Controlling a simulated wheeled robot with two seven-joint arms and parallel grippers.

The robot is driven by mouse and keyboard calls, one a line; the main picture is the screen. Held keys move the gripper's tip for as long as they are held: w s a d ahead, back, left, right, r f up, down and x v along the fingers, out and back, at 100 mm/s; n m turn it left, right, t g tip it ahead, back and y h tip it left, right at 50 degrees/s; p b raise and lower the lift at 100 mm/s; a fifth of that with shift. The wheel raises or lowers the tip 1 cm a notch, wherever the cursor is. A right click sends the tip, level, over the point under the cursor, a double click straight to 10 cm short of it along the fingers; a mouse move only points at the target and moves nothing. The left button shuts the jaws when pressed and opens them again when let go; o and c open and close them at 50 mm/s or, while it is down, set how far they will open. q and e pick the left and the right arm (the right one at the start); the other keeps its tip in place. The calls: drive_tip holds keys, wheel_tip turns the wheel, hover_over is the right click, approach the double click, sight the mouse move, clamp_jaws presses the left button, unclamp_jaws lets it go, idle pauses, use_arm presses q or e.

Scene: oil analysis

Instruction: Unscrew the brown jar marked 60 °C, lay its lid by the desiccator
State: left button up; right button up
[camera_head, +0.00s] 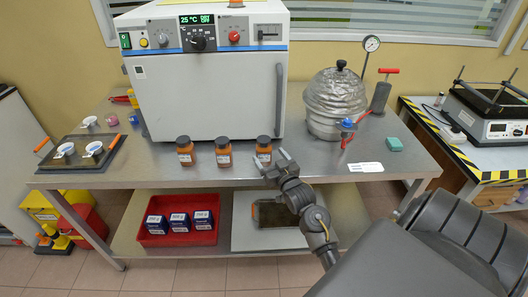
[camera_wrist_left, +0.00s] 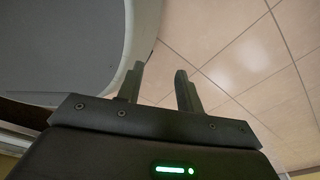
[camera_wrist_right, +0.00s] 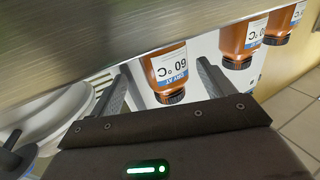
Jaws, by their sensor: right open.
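The brown jar marked 60 °C (camera_head: 264,147) stands upright at the front of the steel bench, rightmost of three, with its dark lid (camera_wrist_right: 172,97) on. In the right wrist view the jar (camera_wrist_right: 166,66) appears upside down, its label legible, between the lines of the two fingers. My right gripper (camera_head: 271,160) is open and empty, close in front of the jar; contact cannot be told. The grey domed desiccator (camera_head: 335,95) stands further right on the bench. My left gripper (camera_wrist_left: 160,85) is open and empty in its wrist view, away from the bench.
Two similar brown jars (camera_head: 223,153) (camera_head: 185,151) stand to the left. A white oven (camera_head: 205,85) stands behind.

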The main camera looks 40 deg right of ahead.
sight(266, 146)
drive_tip(key=x, duration=0.4)
drive_tip(key=shift+w+a+p, duration=0.15)
drive_tip(key=shift+w+p, duration=0.15)
drive_tip(key=shift+p, duration=0.05)
drive_tip(key=shift+r, duration=0.1)
drive_tip(key=c, duration=1.2)
drive_tip(key=shift+r, duration=0.5)
wheel_tip(266, 146, up, 3)
drive_tip(key=shift+s+a+f+b, duration=0.15)
drive_tip(key=shift+s+f+b, duration=0.05)
drive_tip(key=shift+b, duration=0.1)
drive_tip(key=s+a+r, duration=0.2)
drive_tip(key=s+r, duration=0.1)
drive_tip(key=s+a+r, duration=0.3)
drive_tip(key=s, duration=0.1)
drive_tip(key=s+a+r, duration=0.2)
drive_tip(key=s+r, duration=0.1)
drive_tip(key=s, duration=0.1)
drive_tip(key=shift+s+a+r+b, duration=0.15)
drive_tip(key=shift+s+r+b, duration=0.1)
drive_tip(key=shift+b, duration=0.15)
